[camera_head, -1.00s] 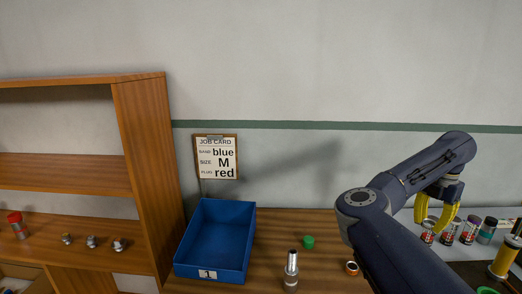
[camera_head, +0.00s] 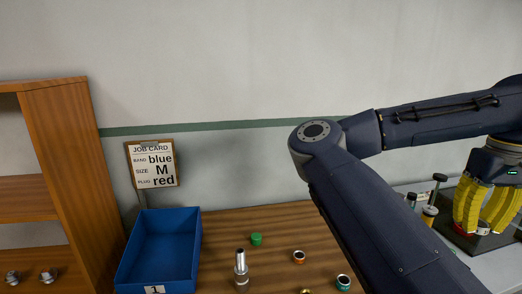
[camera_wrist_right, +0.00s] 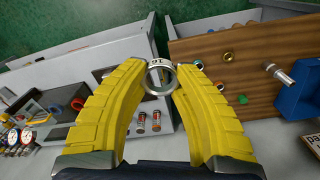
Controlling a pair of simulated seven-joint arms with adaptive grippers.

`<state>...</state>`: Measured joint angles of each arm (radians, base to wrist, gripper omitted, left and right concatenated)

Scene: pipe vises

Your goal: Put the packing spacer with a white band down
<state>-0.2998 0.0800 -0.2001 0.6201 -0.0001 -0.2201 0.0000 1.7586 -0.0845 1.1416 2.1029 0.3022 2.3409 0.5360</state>
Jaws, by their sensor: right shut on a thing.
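In the right wrist view, the packing spacer (camera_wrist_right: 159,77) is a short metal ring with a white band that carries dark marks. My right gripper (camera_wrist_right: 160,84) has its two yellow fingers shut on the ring's sides. In the head view, my right gripper (camera_head: 486,222) is at the far right, above a dark mat (camera_head: 462,238) on a grey bench. There the fingers mostly hide the spacer. My left gripper is not in view.
A blue bin (camera_head: 163,248) stands on the wooden bench, with a job card (camera_head: 152,164) on the wall behind. A green cap (camera_head: 256,239), a metal fitting (camera_head: 241,268) and small rings, one an orange-topped ring (camera_head: 299,257), sit right of it. Cylinders stand near the mat.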

